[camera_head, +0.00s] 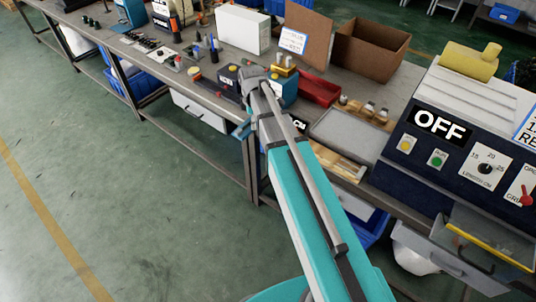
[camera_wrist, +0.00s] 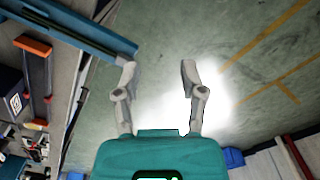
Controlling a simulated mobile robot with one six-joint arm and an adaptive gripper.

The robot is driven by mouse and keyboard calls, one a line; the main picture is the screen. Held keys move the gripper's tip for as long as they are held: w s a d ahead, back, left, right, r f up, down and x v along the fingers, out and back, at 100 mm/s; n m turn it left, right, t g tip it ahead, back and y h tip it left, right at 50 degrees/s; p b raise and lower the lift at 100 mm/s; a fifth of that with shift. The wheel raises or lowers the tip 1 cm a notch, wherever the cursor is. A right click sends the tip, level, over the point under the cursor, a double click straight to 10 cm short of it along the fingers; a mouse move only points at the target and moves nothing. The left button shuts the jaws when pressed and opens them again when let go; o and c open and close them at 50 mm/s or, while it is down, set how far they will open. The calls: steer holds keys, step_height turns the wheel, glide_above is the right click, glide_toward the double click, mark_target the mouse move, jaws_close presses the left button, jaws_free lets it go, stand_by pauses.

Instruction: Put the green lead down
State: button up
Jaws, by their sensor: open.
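In the wrist view my gripper (camera_wrist: 157,70) is open. Its two grey fingers stand wide apart, and only the green floor, with a bright patch of light, shows between them. I cannot make out a green lead in either view. In the head view my teal arm reaches to the bench front edge, and its far end hides part of the bench there. The gripper's fingers cannot be made out in that view.
The workbench (camera_head: 224,104) runs along the back. A machine (camera_head: 405,172) with an OFF display stands at right. A grey tray (camera_head: 348,136), red bin (camera_head: 318,88), cardboard box (camera_head: 368,50) and white box (camera_head: 243,28) are on the bench. The floor (camera_head: 120,200) at left is clear.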

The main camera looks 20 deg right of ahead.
steer(key=s+m, duration=1.4)
steer(key=s, duration=0.2)
steer(key=shift+s+d, duration=0.15)
steer(key=shift+s, duration=0.15)
steer(key=shift+w, duration=0.2)
jaws_close()
steer(key=w+a+f+n+b, duration=0.1)
steer(key=w+a+n, duration=0.2)
steer(key=w, duration=0.8)
steer(key=w+a+f+n+b, duration=0.1)
steer(key=w+a+n, duration=0.2)
steer(key=w+a, duration=0.3)
steer(key=w, duration=0.5)
steer(key=shift+w+f+n+b, duration=0.35)
steer(key=shift+w+n, duration=0.05)
steer(key=shift+f, duration=0.15)
step_height(320, 180, down, 6)
steer(key=b, duration=0.6)
steer(key=shift+f+b, duration=0.15)
steer(key=shift+b, duration=0.15)
